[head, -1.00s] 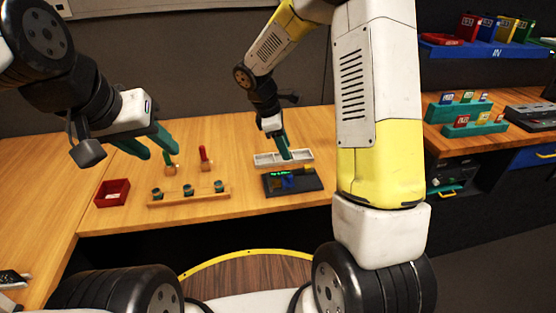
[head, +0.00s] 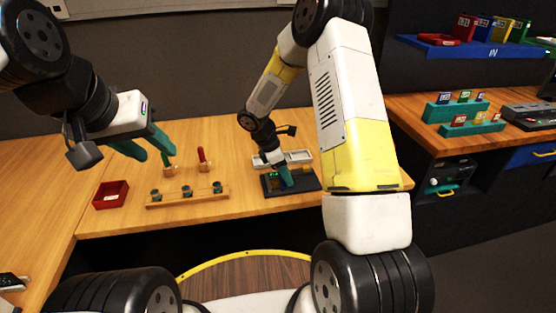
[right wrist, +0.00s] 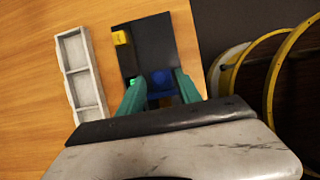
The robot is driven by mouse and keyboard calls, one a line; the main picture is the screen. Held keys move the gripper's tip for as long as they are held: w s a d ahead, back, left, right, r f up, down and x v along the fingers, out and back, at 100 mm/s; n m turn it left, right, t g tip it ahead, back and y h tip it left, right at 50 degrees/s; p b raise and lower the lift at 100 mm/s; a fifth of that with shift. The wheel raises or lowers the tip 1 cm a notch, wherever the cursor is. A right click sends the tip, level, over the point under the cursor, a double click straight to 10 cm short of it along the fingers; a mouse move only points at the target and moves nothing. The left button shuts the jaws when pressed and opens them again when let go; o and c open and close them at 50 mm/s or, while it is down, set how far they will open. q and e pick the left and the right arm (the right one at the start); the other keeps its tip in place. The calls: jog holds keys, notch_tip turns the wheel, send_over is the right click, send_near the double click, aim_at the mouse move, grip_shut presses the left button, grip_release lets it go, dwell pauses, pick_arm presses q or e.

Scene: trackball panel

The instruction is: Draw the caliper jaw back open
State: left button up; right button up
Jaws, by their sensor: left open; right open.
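The caliper is a dark panel (head: 308,184) on the wooden table, with a blue block (right wrist: 160,88), a yellow block (right wrist: 121,38) and a small green-lit spot (right wrist: 133,82). In the right wrist view the blue and yellow blocks stand apart, with bare black panel between them. My right gripper (head: 285,178) is open over the panel. In the right wrist view its green fingers (right wrist: 160,92) lie on either side of the blue block; I cannot tell whether they touch it. My left gripper (head: 155,150) is open and empty above the table at the left.
A grey divided tray (right wrist: 80,75) lies beside the panel. A wooden rack (head: 188,198) with several green-topped pieces, a red bin (head: 111,195) and a red-handled tool (head: 203,158) are to the left. The table's front edge is close to the panel.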

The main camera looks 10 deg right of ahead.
grip_shut()
jog(key=shift+r, duration=0.1)
dwell(1.3)
